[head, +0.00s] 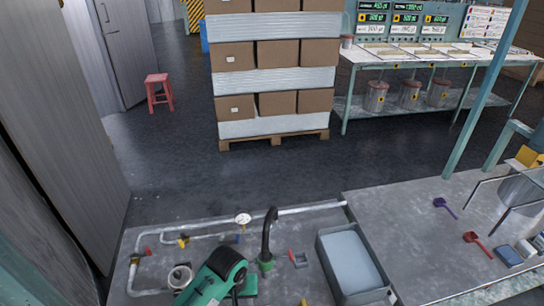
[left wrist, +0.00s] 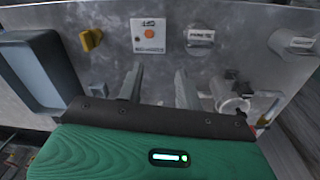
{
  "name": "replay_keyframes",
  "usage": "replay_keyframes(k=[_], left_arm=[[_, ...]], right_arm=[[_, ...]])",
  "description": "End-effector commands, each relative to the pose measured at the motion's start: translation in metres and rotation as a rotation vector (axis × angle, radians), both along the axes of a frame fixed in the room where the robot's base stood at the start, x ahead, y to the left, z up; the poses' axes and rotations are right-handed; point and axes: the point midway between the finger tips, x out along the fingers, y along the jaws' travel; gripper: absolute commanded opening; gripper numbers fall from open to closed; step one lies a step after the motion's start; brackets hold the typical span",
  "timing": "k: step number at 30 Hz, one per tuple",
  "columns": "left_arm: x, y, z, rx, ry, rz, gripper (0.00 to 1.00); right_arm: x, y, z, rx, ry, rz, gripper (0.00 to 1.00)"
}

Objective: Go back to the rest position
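My left gripper shows in the left wrist view (left wrist: 160,78) with its two grey fingers apart and nothing between them. They point toward a grey metal surface. In the head view, the green and black body of my left arm (head: 216,270) is at the bottom, over the left part of the grey workbench (head: 300,222); its fingertips cannot be made out there. My right gripper does not show in either view.
A grey tray (head: 350,262) lies right of my left arm. A black curved spout (head: 268,235) stands between them. Piping with a gauge (head: 243,219) runs along the bench's left part. Purple (head: 446,207) and red (head: 478,244) scoops lie right. Stacked boxes (head: 278,60) stand behind.

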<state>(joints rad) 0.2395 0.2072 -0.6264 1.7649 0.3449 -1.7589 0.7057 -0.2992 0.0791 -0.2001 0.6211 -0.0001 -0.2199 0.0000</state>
Motion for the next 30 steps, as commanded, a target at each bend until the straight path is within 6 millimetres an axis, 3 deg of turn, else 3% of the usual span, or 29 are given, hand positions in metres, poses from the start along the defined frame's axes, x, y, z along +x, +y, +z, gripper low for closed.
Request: replay_keyframes(k=[8,15,30], left_arm=[[-0.068,0.021,0.006,-0.092,-0.094,-0.084,0.36],[-0.124,0.067,0.024,-0.071,-0.192,-0.126,0.36],[-0.188,0.134,0.059,0.059,-0.273,-0.176,0.36]], right_arm=[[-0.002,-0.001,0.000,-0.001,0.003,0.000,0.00],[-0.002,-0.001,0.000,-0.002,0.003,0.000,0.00],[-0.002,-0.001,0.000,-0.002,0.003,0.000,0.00]])
